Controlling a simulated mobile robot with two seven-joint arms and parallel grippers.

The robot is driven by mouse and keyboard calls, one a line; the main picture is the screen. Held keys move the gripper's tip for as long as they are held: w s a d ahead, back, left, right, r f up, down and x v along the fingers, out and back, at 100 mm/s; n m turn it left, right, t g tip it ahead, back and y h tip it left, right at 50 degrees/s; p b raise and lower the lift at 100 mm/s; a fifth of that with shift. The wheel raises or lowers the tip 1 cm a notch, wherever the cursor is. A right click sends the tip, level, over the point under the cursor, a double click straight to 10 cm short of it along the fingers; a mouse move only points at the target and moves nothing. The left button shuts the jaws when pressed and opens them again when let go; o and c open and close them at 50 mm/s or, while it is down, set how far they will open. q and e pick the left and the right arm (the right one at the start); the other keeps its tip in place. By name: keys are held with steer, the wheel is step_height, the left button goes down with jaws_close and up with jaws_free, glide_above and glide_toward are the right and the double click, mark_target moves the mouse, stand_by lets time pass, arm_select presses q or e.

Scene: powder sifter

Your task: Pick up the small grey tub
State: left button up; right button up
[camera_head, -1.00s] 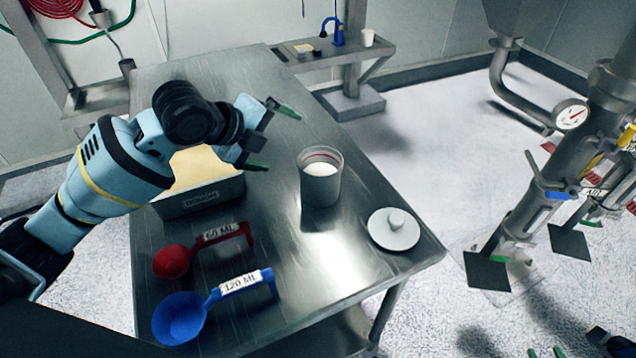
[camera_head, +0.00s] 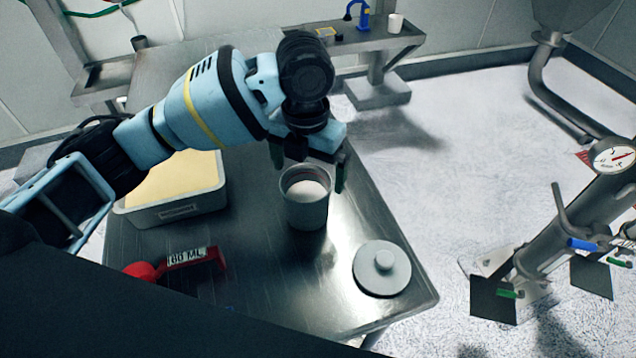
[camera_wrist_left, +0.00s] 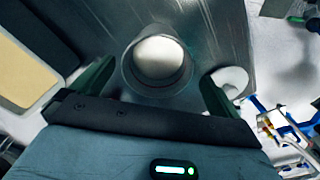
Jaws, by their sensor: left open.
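The small grey tub (camera_head: 307,209) stands upright on the steel table, open at the top, with white powder inside. My left gripper (camera_head: 314,168) is open at the tub's far side and above its rim, with one green finger right of the rim. In the left wrist view the tub (camera_wrist_left: 157,94) lies between the spread green fingers of my left gripper (camera_wrist_left: 156,76), with gaps on both sides. A round grey lid (camera_head: 382,270) lies on the table right of the tub. My right gripper is not in view.
A tray of yellow powder (camera_head: 178,211) stands left of the tub. The steel table (camera_head: 270,290) ends just beyond the lid. Pipes with a gauge (camera_head: 613,157) stand at the right, off the table.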

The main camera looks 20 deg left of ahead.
mark_target(307, 195)
arm_select(q)
steer(key=shift+s+a+f, duration=0.1)
steer(key=shift+s+f, duration=0.05)
steer(key=shift+f, duration=1.8)
steer(key=shift+s+a+f, duration=0.1)
steer(key=shift+f, duration=1.85)
steer(key=shift+r, duration=0.1)
steer(key=c, duration=1.1)
steer(key=shift+o, duration=0.2)
steer(key=shift+r, duration=0.1)
